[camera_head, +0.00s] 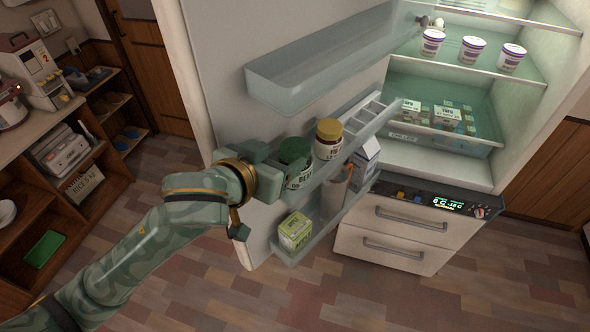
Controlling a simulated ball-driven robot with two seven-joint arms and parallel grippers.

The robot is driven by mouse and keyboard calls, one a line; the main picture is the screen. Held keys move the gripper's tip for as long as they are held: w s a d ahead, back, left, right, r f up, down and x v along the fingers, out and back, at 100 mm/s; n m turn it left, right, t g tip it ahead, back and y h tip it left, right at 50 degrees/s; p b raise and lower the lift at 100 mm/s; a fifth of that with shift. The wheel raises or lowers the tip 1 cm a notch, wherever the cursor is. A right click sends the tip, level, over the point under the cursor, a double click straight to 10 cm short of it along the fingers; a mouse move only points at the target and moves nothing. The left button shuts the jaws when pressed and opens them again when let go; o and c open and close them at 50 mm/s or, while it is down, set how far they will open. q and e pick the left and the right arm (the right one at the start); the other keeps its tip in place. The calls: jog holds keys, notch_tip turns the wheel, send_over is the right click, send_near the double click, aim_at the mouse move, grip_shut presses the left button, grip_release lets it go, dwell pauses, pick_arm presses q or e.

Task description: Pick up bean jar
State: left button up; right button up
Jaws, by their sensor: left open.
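The bean jar (298,177) has a dark green lid and a white label with partly hidden lettering. It stands upright in the middle shelf of the open fridge door, at the shelf's near end. My left gripper (277,168) reaches in from the left and is open right at the jar. The gripper covers the jar's left side, and I cannot tell whether the fingers touch it. My right gripper is not in view.
A yellow-lidded jar (328,140) stands close beside the bean jar. A clear upper door shelf (300,88) hangs above, and a lower one holds a green-and-white carton (294,231). White cups (472,49) stand inside the fridge. The floor in front is clear.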

aim_at(289, 154)
pick_arm(q)
jog(key=x, duration=0.6)
jog(key=shift+s+d+f+b, duration=0.1)
jog(key=shift+s+f+b, duration=0.1)
jog(key=shift+f+b, duration=0.1)
jog(key=shift+s+r, duration=0.1)
jog(key=shift+c, duration=1.3)
jog(key=c, duration=0.8)
